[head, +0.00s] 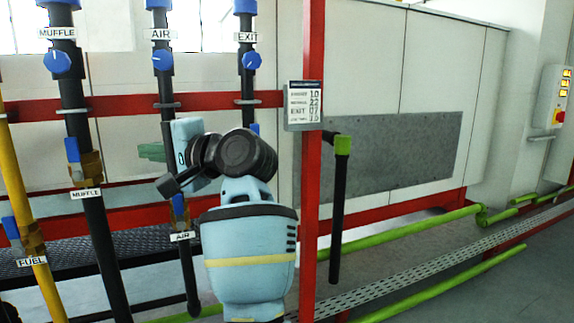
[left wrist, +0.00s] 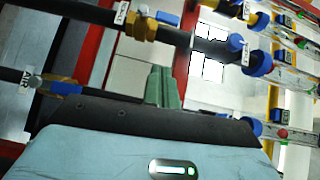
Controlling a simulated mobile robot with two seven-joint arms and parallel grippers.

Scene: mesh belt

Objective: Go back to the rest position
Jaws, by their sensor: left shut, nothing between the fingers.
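My left gripper (head: 150,152) shows in the head view left of the middle, with its green fingers pointing left, level with the upright AIR pipe (head: 163,84). In the left wrist view the fingers (left wrist: 162,87) lie together, shut with nothing between them. My light blue forearm and black wrist joint cover part of the scene behind. Whether the fingers touch the pipe I cannot tell. My right gripper is in neither view.
Other upright pipes are MUFFLE (head: 73,95), EXIT (head: 248,85) and yellow FUEL (head: 22,210). A red post (head: 313,190) with a readings sign (head: 303,106) stands right of my arm. Green pipes (head: 405,232) run low at the right, beside open grey floor (head: 520,285).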

